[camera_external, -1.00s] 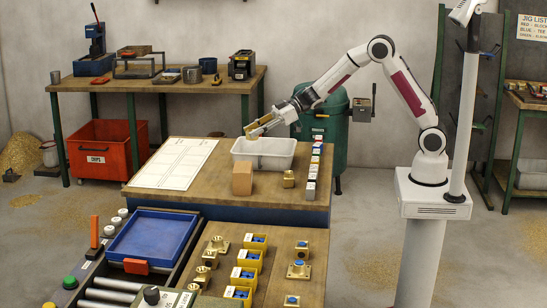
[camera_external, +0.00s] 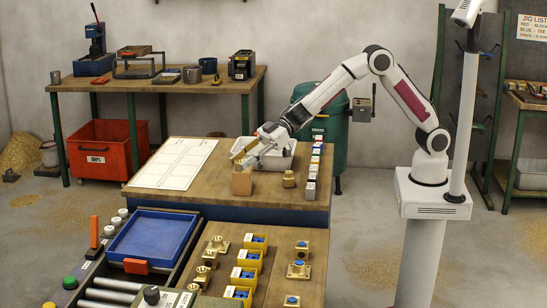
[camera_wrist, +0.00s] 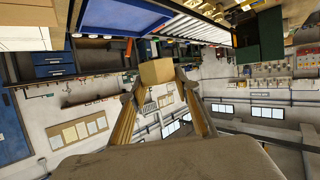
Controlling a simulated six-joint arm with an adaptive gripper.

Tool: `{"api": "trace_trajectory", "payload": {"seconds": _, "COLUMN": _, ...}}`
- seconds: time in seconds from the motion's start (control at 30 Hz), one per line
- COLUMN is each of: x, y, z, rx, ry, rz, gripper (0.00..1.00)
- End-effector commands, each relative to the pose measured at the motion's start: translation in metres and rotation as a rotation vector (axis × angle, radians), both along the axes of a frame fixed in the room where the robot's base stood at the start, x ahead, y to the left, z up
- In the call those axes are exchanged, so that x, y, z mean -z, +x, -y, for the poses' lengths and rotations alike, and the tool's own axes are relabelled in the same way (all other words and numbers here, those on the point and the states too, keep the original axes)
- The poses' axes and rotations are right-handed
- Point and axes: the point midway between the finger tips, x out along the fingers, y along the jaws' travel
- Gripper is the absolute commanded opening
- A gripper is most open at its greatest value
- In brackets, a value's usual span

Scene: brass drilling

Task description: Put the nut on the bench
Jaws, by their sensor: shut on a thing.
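My gripper (camera_external: 241,157) is low over the near bench (camera_external: 205,204), at the top of an upright tan block (camera_external: 242,183). In the wrist view the block (camera_wrist: 157,72) sits between the two long brass-coloured fingertips, and my gripper is shut on it. In the outside view the fingers hide the block's top; its lower end appears to rest on the bench. A small brass fitting (camera_external: 289,179), possibly the nut, stands on the bench right of the block, apart from my gripper. I cannot tell for certain which piece is the nut.
A pale bin (camera_external: 283,160) stands close behind my gripper. A row of small blocks (camera_external: 313,171) lines the bench's right side, and a white sheet (camera_external: 176,164) lies left. In front are a blue tray (camera_external: 152,238) and yellow boxes (camera_external: 243,274) with blue parts.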

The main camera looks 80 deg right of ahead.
Motion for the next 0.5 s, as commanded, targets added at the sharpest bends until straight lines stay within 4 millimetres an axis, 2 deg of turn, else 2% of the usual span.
{"api": "trace_trajectory", "payload": {"seconds": 0.03, "x": -0.002, "y": -0.005, "z": -0.018, "rx": -0.019, "ry": 0.003, "rz": 0.003, "gripper": 0.00}}
{"api": "trace_trajectory", "payload": {"seconds": 0.1, "x": -0.002, "y": -0.012, "z": -0.039, "rx": -0.039, "ry": 0.005, "rz": 0.002, "gripper": 0.00}}
{"api": "trace_trajectory", "payload": {"seconds": 0.5, "x": -0.002, "y": -0.066, "z": -0.158, "rx": -0.159, "ry": 0.011, "rz": -0.004, "gripper": 0.00}}
